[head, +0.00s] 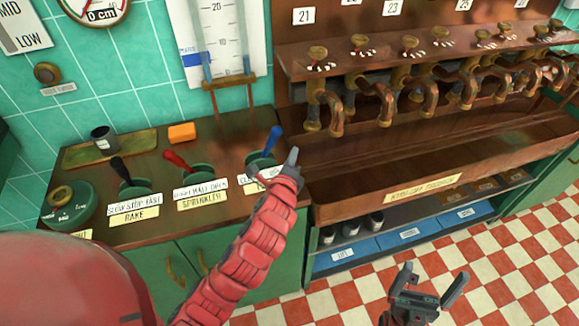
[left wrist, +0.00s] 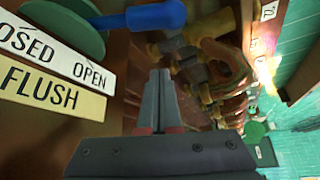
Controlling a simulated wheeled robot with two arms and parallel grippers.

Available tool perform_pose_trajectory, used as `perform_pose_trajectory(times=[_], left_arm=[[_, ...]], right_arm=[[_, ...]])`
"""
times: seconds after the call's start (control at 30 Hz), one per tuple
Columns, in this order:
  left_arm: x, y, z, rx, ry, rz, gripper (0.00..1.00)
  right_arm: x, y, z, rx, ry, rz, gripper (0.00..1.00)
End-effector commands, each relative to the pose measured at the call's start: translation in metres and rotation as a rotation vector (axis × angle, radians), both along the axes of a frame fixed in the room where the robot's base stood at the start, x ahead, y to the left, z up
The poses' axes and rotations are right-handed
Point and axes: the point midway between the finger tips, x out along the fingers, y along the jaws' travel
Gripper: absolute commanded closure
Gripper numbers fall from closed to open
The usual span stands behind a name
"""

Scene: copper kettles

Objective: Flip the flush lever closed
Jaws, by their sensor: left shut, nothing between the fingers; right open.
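The flush lever has a blue handle (head: 273,140) on a round green base (head: 260,163), on the wooden counter. In the head view it leans up and to the right. In the left wrist view the blue handle (left wrist: 155,16) points right, toward the OPEN side of the CLOSED/OPEN plate (left wrist: 70,60). A FLUSH label (left wrist: 40,95) sits below that plate. My left gripper (head: 292,156) is shut and empty, just right of the lever and apart from it; its closed fingers also show in the left wrist view (left wrist: 164,88). My right gripper (head: 433,277) is open and empty above the checkered floor.
The red sprinkler lever (head: 177,159) and black rake lever (head: 119,167) stand left on the same counter. An orange block (head: 182,132) and a dark cup (head: 103,138) are behind them. A wooden trough (head: 400,170) with several copper spouts runs to the right.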

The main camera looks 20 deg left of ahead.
Motion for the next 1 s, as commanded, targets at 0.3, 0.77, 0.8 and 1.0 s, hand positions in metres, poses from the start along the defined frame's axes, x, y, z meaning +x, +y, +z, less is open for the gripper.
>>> perform_pose_trajectory(times=[0.3, 0.77, 0.8, 1.0], left_arm=[[0.033, 0.017, 0.003, 0.0, 0.001, 0.004, 1.0], [0.024, 0.037, 0.011, 0.0, -0.002, -0.002, 1.0], [0.025, 0.037, 0.01, 0.0, -0.002, -0.002, 1.0], [0.025, 0.037, 0.01, -0.002, -0.004, -0.002, 1.0]], right_arm=[[0.0, 0.0, 0.022, 0.0, 0.0, 0.0, 0.04], [0.0, 0.0, 0.03, 0.0, 0.0, 0.0, 0.04], [0.0, 0.0, 0.03, 0.0, 0.0, 0.0, 0.04], [0.0, 0.0, 0.029, 0.0, 0.0, 0.0, 0.04]])
